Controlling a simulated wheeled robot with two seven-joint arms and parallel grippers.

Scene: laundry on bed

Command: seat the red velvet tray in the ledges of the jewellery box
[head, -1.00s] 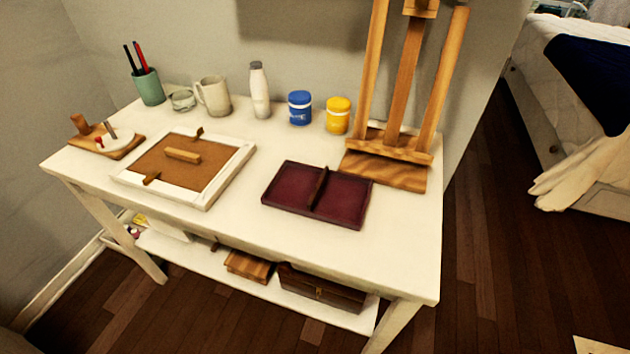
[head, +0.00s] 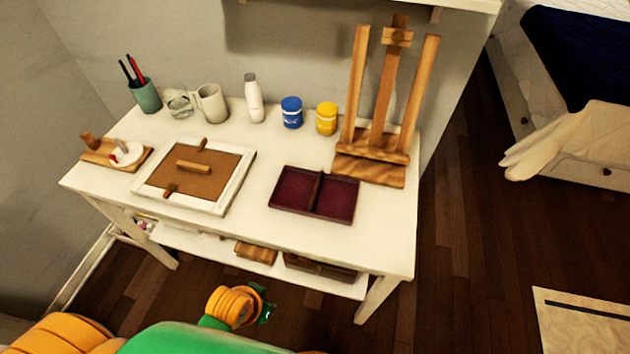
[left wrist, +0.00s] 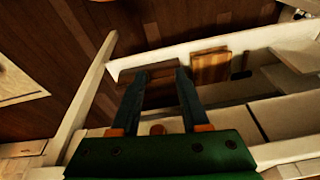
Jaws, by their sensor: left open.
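The red velvet tray (head: 296,190), a shallow dark-red tray with a wooden divider across its middle, lies flat on the white tabletop. A dark wooden box (head: 325,270), likely the jewellery box, stands on the lower shelf, partly hidden by the table edge. It also shows in the left wrist view (left wrist: 161,73). My left gripper (head: 266,310) is low in front of the table, its fingers mostly hidden in the head view. In the left wrist view (left wrist: 160,75) its fingers are apart and empty, pointing toward the shelf and dark box. My right gripper is not in view.
On the white table (head: 255,228) are a framed board (head: 225,187), an easel (head: 372,165), blue (head: 291,113) and yellow (head: 326,118) jars, a bottle (head: 253,99) and a mug (head: 211,103). A lighter wooden block (head: 256,252) sits beside the dark box. The tabletop's front right is clear.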

